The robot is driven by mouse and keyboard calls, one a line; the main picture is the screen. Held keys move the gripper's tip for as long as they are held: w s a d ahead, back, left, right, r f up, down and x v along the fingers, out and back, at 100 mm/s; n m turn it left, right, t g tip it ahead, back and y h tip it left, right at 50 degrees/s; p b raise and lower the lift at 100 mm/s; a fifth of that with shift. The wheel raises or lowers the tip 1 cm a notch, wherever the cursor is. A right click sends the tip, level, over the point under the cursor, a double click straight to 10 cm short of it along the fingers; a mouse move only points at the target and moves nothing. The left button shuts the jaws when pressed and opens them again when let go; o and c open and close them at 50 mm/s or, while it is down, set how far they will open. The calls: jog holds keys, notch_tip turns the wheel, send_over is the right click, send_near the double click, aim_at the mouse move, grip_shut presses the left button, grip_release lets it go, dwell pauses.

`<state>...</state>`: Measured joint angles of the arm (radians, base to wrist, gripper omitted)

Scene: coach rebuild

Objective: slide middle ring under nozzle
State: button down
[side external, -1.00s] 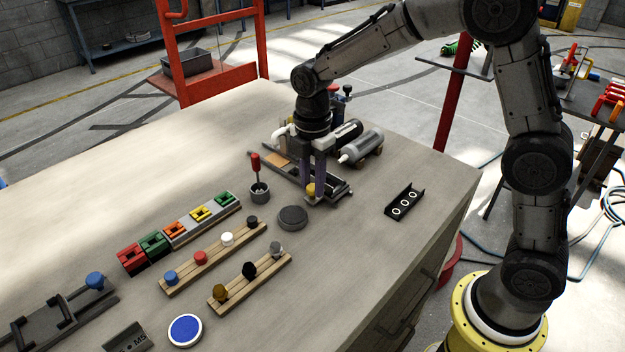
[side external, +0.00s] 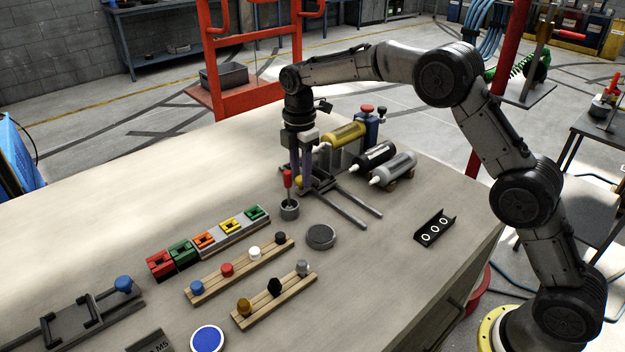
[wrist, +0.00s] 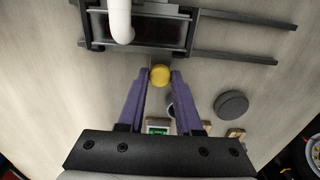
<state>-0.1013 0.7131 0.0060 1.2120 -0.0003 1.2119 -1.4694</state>
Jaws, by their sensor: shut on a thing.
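My gripper (side external: 302,182) has its purple fingers pointing down at the left end of a dark rail slide. In the wrist view, the fingertips (wrist: 160,80) are shut on a round yellow knob (wrist: 160,75) at the slide's near edge. The dark slide (wrist: 135,36) has two bare rails running right. A white bent nozzle (wrist: 120,20) hangs over its left part. Three white-ringed circles show in a small black holder (side external: 435,228), apart on the right. I cannot make out a ring on the slide under the nozzle.
Yellow (side external: 343,134), black (side external: 374,156) and silver (side external: 394,169) cartridges lie behind the slide. A cup (side external: 289,210) with a red-handled tool stands close in front, beside a dark disc (side external: 320,237). Coloured blocks and knobbed wooden strips fill the front left.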

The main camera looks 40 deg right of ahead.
jog(key=shift+w+r, duration=0.15)
jog(key=shift+w, duration=0.25)
jog(key=c, duration=0.6)
grip_release()
notch_tip(320, 180, up, 14)
jog(key=shift+f, duration=0.15)
